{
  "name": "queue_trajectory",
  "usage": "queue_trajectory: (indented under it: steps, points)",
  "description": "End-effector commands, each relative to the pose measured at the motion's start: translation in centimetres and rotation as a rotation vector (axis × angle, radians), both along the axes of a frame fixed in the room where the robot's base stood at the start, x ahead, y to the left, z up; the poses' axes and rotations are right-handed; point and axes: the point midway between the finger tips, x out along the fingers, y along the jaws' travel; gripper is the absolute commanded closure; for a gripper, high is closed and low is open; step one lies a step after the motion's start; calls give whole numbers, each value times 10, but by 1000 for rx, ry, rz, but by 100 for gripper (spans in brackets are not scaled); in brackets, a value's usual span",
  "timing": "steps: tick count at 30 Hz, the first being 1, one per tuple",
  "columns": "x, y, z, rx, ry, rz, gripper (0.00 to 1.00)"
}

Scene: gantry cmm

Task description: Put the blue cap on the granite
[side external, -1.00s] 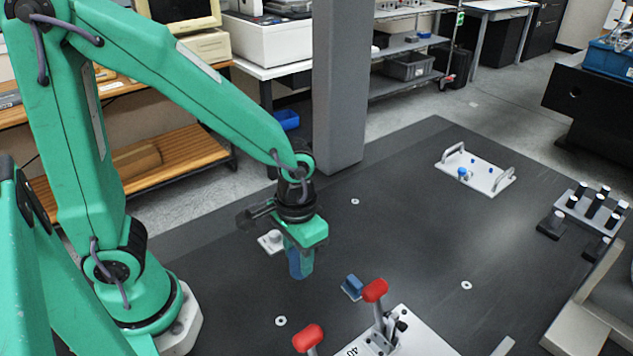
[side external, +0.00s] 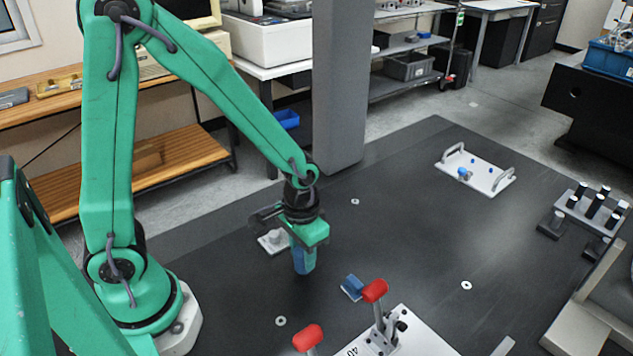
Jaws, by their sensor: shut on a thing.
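My gripper (side external: 306,247) is shut on the blue cap (side external: 303,263), which points down below the green fingers. The fingers hide the cap's upper part. The granite (side external: 410,225) is the broad dark table surface under and around the gripper. The cap's lower end is over the granite; I cannot tell whether it touches or hangs just above it.
A white block with a knob (side external: 272,241) sits just left of the gripper. A small blue block (side external: 352,287) lies to the right, beside red-handled clamps (side external: 374,291). A grey column (side external: 340,90) stands behind. The granite's middle right is clear.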

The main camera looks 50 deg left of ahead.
Motion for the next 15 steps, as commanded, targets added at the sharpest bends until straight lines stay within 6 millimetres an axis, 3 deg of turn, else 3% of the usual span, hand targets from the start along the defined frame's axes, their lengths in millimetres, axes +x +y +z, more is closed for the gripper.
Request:
queue_trajectory:
  steps: [6, 15]
  points:
    - [0, 0, -17, 0, 2, 0, 87]
    - [0, 0, -19, 0, 0, 0, 87]
